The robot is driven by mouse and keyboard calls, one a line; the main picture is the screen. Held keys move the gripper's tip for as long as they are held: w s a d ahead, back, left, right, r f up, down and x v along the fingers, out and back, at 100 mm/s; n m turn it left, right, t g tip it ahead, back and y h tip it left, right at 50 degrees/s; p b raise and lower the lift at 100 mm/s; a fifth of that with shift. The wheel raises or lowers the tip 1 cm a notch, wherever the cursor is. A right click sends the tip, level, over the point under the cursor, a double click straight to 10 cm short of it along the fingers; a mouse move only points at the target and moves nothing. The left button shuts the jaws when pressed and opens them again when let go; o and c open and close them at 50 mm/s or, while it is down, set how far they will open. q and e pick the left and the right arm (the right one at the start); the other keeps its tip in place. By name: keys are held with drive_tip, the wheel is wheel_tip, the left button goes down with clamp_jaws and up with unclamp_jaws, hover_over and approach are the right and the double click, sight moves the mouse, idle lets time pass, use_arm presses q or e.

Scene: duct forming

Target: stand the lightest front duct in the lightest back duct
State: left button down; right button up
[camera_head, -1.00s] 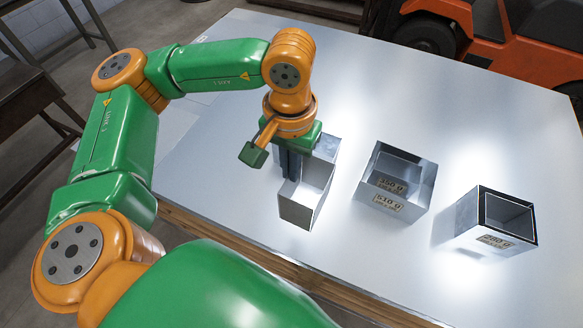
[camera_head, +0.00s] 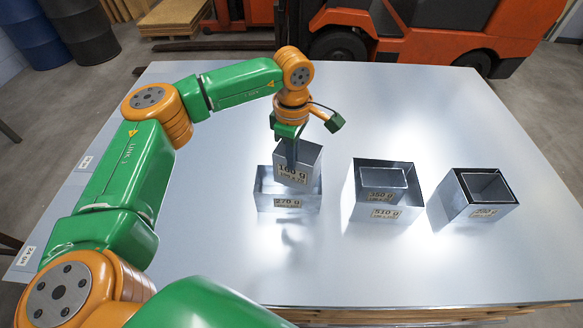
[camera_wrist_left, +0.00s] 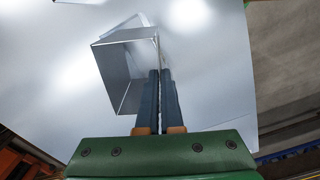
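My left gripper (camera_head: 291,150) is shut on a wall of a small grey duct (camera_head: 300,160) labelled what looks like 160 g. The left wrist view shows this duct (camera_wrist_left: 122,80) with the two fingers (camera_wrist_left: 160,100) close together at its wall. In the head view it stands upright over the opening of a wider, low duct (camera_head: 290,202) labelled 270 g. Its lower end overlaps that opening; I cannot tell how far down inside it is. My right gripper is not in view.
A duct labelled 350 g (camera_head: 384,177) stands inside a larger duct labelled 510 g (camera_head: 373,219). A dark-rimmed duct (camera_head: 449,204) stands farther right, its label hard to read. The table (camera_head: 330,270) is clear in front. An orange forklift (camera_head: 430,47) stands behind it.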

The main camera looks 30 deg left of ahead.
use_arm(q)
drive_tip(key=f+n+b, duration=0.1)
drive_tip(key=f+b, duration=0.1)
drive_tip(key=f, duration=0.1)
drive_tip(key=w+a+f+n+b, duration=0.1)
drive_tip(key=f+b, duration=0.2)
drive_tip(key=f, duration=0.1)
drive_tip(key=w+a+f+n+b, duration=0.1)
drive_tip(key=f+n+b, duration=0.1)
drive_tip(key=f, duration=0.2)
drive_tip(key=shift+a, duration=0.15)
drive_tip(key=shift+r, duration=0.1)
drive_tip(key=c, duration=1)
unclamp_jaws()
